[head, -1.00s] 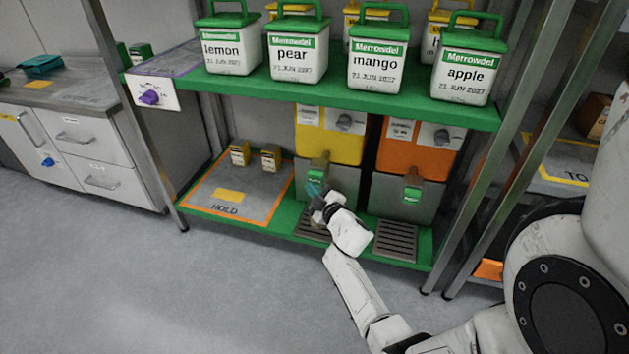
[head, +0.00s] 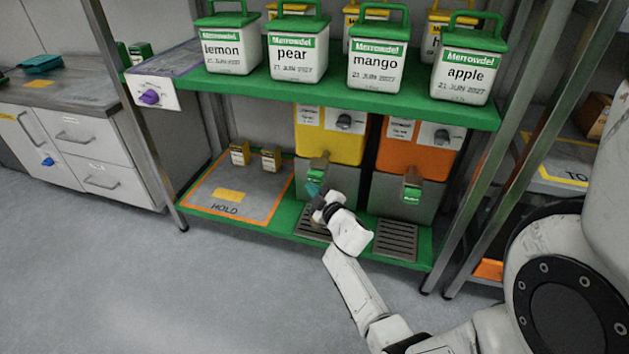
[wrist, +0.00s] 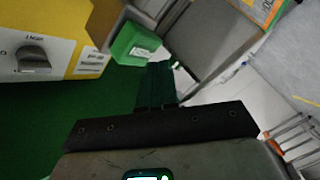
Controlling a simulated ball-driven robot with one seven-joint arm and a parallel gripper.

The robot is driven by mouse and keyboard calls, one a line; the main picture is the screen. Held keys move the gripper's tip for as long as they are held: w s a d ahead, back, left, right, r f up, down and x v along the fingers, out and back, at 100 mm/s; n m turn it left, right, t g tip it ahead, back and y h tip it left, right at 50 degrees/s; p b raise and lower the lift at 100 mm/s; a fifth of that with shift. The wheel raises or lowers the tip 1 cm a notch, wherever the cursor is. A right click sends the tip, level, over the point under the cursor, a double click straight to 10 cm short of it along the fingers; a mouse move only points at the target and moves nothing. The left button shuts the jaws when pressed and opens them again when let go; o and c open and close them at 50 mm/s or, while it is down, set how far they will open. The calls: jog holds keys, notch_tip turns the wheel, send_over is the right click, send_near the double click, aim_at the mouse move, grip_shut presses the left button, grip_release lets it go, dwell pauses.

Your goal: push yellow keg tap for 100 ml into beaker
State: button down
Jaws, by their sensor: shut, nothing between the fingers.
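The yellow keg (head: 330,146) stands on the lower shelf with a grey front panel and a green tap (head: 317,174) on it. In the wrist view the same green tap (wrist: 134,44) is a block with a small white label, beside the yellow keg's face (wrist: 60,30). My gripper (head: 314,189) is just in front of and below the tap. In the wrist view its dark green fingers (wrist: 158,70) are shut and empty, their tips close to the tap; I cannot tell whether they touch it. I cannot make out a beaker; my wrist hides part of the drip tray (head: 309,224).
An orange keg (head: 418,157) with its own green tap (head: 411,194) and drip tray (head: 396,240) stands to the right. A HOLD mat (head: 207,201) with two small yellow boxes lies left. Labelled white tubs stand on the upper shelf (head: 330,96). Metal posts frame the rack.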

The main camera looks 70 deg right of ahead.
jog(key=shift+d, duration=0.1)
dwell(0.7)
jog(key=shift+d, duration=0.35)
jog(key=shift+w+d, duration=0.1)
jog(key=shift+d, duration=0.6)
dwell(0.9)
jog(key=shift+a+p, duration=0.2)
jog(key=shift+p, duration=0.1)
jog(key=shift+a, duration=0.9)
jog(key=shift+s+a+b, duration=0.2)
jog(key=shift+a+b, duration=0.05)
jog(key=shift+a, duration=1)
jog(key=shift+s+a+b, duration=0.15)
jog(key=shift+a+b, duration=0.05)
jog(key=shift+a, duration=1.05)
